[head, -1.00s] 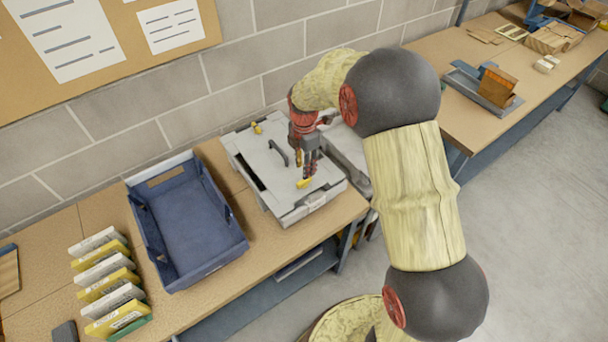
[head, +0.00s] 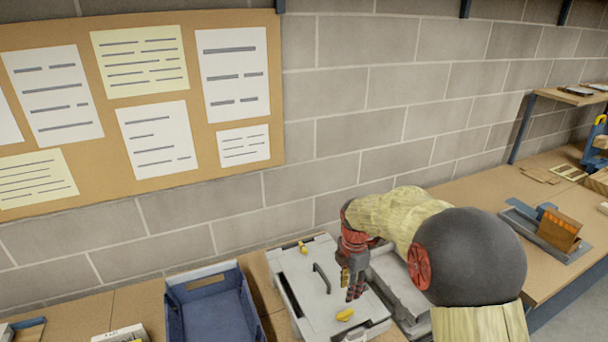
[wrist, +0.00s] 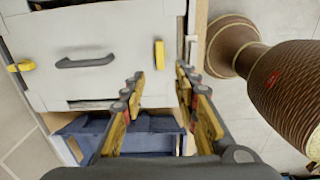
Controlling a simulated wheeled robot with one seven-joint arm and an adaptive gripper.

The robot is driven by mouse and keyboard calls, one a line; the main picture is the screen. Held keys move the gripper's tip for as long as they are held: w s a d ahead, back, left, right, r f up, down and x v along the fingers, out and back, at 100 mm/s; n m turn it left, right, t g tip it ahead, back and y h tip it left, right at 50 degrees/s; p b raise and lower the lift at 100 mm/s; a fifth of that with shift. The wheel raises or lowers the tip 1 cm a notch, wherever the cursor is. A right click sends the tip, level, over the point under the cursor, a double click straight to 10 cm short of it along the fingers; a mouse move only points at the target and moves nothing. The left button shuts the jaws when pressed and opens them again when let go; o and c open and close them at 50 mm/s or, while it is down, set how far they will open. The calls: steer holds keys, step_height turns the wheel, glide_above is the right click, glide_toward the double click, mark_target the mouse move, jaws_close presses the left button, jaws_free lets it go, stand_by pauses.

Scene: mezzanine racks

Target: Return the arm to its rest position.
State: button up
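My gripper (head: 354,294) hangs over the right part of a light grey case with a flat lid (head: 308,292) on the bench. In the wrist view my gripper (wrist: 160,82) has its two fingers spread apart, with nothing between them. The lid shows a dark handle (wrist: 85,61) and two yellow latches, one near the fingertips (wrist: 159,54) and one at the far left (wrist: 21,67). My arm reaches in from the right of the head view, bent. The lower arm is cut off by the frame.
A blue open bin (head: 212,312) stands left of the case and looks empty. A grey tray-like piece (head: 398,288) lies right of the case. A brown box (head: 560,230) sits on a grey fixture farther right. A brick wall and a notice board (head: 190,112) rise behind the bench.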

steer(key=s+r+m+t+b, duration=0.2)
steer(key=s+r+m+b, duration=0.1)
steer(key=s+m, duration=0.4)
steer(key=s+r+m+t+b, duration=0.1)
steer(key=s+r+m+b, duration=0.2)
steer(key=s+m, duration=0.4)
steer(key=s+r+m+t+b, duration=0.2)
steer(key=s+r+m, duration=0.3)
steer(key=s, duration=1.1)
steer(key=m+b, duration=0.1)
steer(key=m, duration=0.1)
steer(key=shift+m+t, duration=0.3)
steer(key=shift+r, duration=0.1)
